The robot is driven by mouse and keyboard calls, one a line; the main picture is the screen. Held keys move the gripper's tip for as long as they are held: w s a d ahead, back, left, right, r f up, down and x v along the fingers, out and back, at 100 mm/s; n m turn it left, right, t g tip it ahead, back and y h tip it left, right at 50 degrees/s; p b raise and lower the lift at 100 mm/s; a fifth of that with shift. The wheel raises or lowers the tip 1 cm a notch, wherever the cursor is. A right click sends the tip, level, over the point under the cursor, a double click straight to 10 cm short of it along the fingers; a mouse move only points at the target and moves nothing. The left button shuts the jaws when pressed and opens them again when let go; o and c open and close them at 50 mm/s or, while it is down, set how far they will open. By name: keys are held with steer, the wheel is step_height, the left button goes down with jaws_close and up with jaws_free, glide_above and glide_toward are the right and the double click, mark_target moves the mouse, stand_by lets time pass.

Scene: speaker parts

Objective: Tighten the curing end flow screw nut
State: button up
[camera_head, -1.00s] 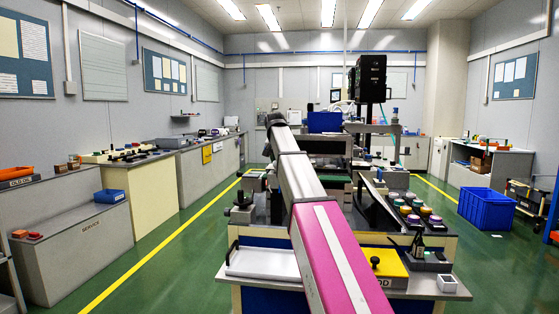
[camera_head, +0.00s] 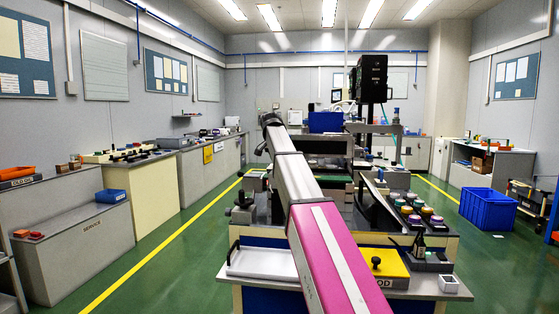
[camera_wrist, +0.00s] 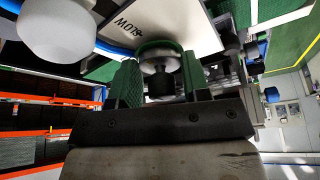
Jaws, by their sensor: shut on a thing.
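In the wrist view my gripper (camera_wrist: 160,78) has its two green fingers on either side of a round metal nut (camera_wrist: 160,64). The gripper is shut on this nut. The nut has a green rim behind it and a dark cylindrical part toward my palm. It sits by the edge of a pale panel (camera_wrist: 150,22) with dark lettering. Part of the nut's sides is hidden by the fingers. In the head view my own arm hides the gripper and the nut.
A white rounded part (camera_wrist: 57,30) is close at the upper left of the wrist view. In the head view, the bench holds a white tray (camera_head: 262,263), a yellow block (camera_head: 385,268) and several coloured jars (camera_head: 427,212). A blue crate (camera_head: 487,208) stands on the floor at right.

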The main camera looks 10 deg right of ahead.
steer(key=shift+r, duration=0.15)
steer(key=o, duration=0.9)
steer(key=shift+o, duration=0.2)
steer(key=v, duration=1)
steer(key=shift+a+r, duration=0.15)
steer(key=shift+r, duration=0.15)
steer(key=shift+s, duration=0.15)
